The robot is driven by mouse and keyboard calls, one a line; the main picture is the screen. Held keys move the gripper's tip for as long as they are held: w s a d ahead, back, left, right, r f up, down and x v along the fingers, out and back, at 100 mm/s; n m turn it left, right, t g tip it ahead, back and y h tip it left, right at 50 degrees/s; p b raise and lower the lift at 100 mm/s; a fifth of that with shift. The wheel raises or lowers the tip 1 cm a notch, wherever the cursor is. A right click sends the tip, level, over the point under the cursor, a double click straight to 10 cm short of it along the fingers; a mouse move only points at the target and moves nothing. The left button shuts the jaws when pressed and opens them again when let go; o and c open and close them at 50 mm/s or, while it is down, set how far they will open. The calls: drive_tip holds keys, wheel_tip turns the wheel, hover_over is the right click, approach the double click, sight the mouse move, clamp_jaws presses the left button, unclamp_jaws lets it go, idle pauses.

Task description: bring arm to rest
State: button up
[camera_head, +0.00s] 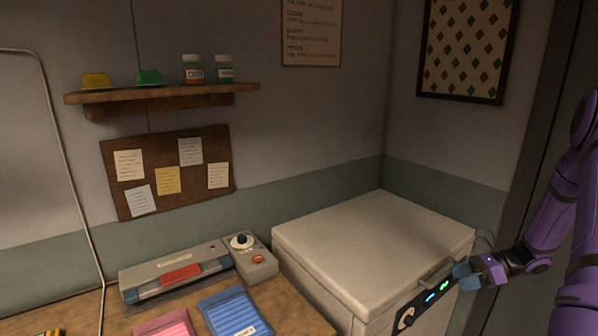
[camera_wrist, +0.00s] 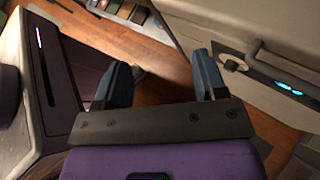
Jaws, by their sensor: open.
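My gripper (camera_head: 463,275) is on the right side of the head view, at the end of my purple arm, by the front right of a white chest (camera_head: 375,245) with a closed lid. In the wrist view my gripper (camera_wrist: 164,80) shows two blue-grey fingers spread apart with nothing between them. Wooden floor shows beyond the fingers. The chest's front (camera_wrist: 250,50), with a handle and a lit blue display, is to the right in the wrist view. In the head view I cannot tell whether the fingers touch the chest.
A wooden counter (camera_head: 285,313) to the left holds a long grey device (camera_head: 175,272), a grey control box (camera_head: 254,262), and blue (camera_head: 233,313) and pink packs (camera_head: 163,326). A wall shelf (camera_head: 160,94) holds bowls and jars. A dark upright edge stands behind my arm.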

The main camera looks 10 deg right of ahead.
drive_tip(key=s+a+r+n+g+h, duration=0.25)
drive_tip(key=a+r+n, duration=0.55)
drive_tip(key=r, duration=0.4)
drive_tip(key=s+a+r+n+g+h, duration=0.2)
drive_tip(key=a+r+n+h, duration=0.3)
drive_tip(key=a+r, duration=0.6)
drive_tip(key=s+a+r+n+t+h, duration=0.2)
drive_tip(key=s+a+r+n, duration=0.2)
drive_tip(key=s, duration=0.4)
drive_tip(key=s+a+r+n+t+h, duration=0.2)
drive_tip(key=s+a+r+n+t, duration=0.1)
drive_tip(key=s+r+n, duration=0.4)
drive_tip(key=shift+s+a+n, duration=0.65)
drive_tip(key=shift+s+n, duration=0.05)
drive_tip(key=shift+s, duration=0.15)
drive_tip(key=shift+r+h, duration=0.1)
drive_tip(key=shift+h, duration=0.15)
